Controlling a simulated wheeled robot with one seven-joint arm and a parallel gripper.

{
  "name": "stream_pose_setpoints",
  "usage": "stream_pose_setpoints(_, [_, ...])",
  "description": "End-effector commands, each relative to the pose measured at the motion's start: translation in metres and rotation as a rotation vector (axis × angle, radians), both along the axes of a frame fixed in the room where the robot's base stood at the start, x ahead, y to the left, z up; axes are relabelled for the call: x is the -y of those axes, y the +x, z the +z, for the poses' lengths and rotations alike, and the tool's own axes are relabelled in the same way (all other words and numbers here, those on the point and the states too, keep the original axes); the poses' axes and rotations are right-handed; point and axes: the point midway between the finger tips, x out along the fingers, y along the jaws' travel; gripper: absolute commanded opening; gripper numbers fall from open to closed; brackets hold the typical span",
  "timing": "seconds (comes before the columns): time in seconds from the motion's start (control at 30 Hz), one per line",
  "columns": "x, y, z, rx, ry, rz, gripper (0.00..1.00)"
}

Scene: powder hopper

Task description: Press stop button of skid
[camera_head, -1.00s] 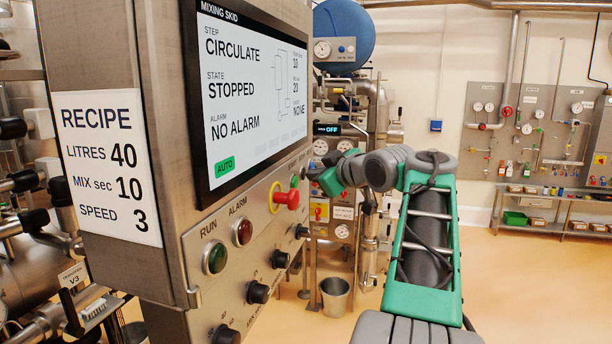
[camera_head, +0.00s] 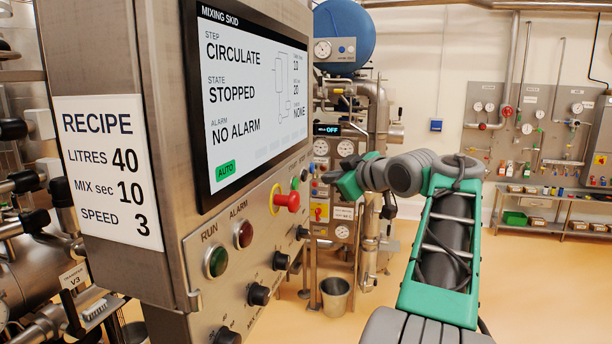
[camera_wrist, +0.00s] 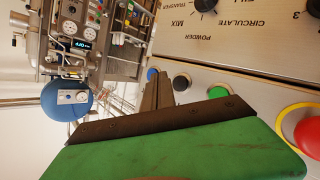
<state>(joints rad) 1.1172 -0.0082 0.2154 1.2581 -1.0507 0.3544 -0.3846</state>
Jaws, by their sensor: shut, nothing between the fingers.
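The mixing skid's panel (camera_head: 262,235) stands at the left, its screen (camera_head: 250,95) reading CIRCULATE, STOPPED, NO ALARM and AUTO. A row of small push buttons lies beyond the red mushroom button (camera_head: 288,200) with its yellow ring. The wrist view shows this row as a green button (camera_wrist: 218,92), a black button (camera_wrist: 182,84) and a blue button (camera_wrist: 152,74). No label on the black button is readable. My gripper (camera_head: 326,178) is shut and empty, just off the panel near these buttons. In the wrist view its fingers (camera_wrist: 156,90) appear between the black and blue buttons.
The RUN lamp (camera_head: 216,262), the ALARM lamp (camera_head: 243,235) and several black knobs sit lower on the panel. Pipework with gauges and a bucket (camera_head: 335,295) stand behind my gripper. The floor to the right is open.

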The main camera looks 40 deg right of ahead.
Motion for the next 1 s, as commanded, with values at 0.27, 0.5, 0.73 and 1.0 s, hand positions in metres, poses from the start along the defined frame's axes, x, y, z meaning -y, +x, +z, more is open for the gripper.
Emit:
stream_pose_setpoints(0.27, [0.016,-0.02,0.001,0.001,0.001,-0.001,0.0])
stream_pose_setpoints(0.5, [0.017,-0.022,0.0,0.001,0.0,0.0,0.0])
stream_pose_setpoints(0.73, [0.017,-0.022,0.0,0.001,0.0,0.0,0.0])
stream_pose_setpoints(1.0, [0.017,-0.022,0.0,0.001,0.0,0.0,0.0])
